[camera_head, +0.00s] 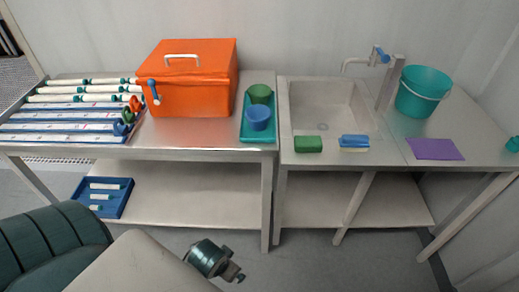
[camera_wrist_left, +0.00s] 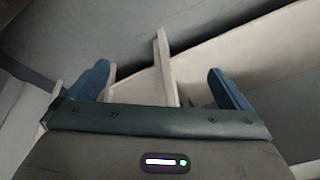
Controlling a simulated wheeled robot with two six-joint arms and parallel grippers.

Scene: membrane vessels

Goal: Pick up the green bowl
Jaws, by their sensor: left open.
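The green bowl (camera_head: 260,92) stands at the back of a teal tray (camera_head: 245,134) on the left steel table, right of the orange box. A blue bowl (camera_head: 257,119) stands in front of it in the same tray and hides part of its lower front. In the left wrist view my left gripper (camera_wrist_left: 162,88) is open, its two blue fingers wide apart with nothing held. In the head view my left arm is low at the front, well below and in front of the table top; its fingers are not clear there. My right gripper is not in view.
An orange box (camera_head: 205,85) stands left of the tray. A rack of white tubes (camera_head: 60,126) is further left. Right are a sink (camera_head: 325,105), a green sponge (camera_head: 308,144), a blue sponge (camera_head: 354,141), a purple cloth (camera_head: 434,149) and a teal bucket (camera_head: 424,90). A blue tray (camera_head: 121,205) is below.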

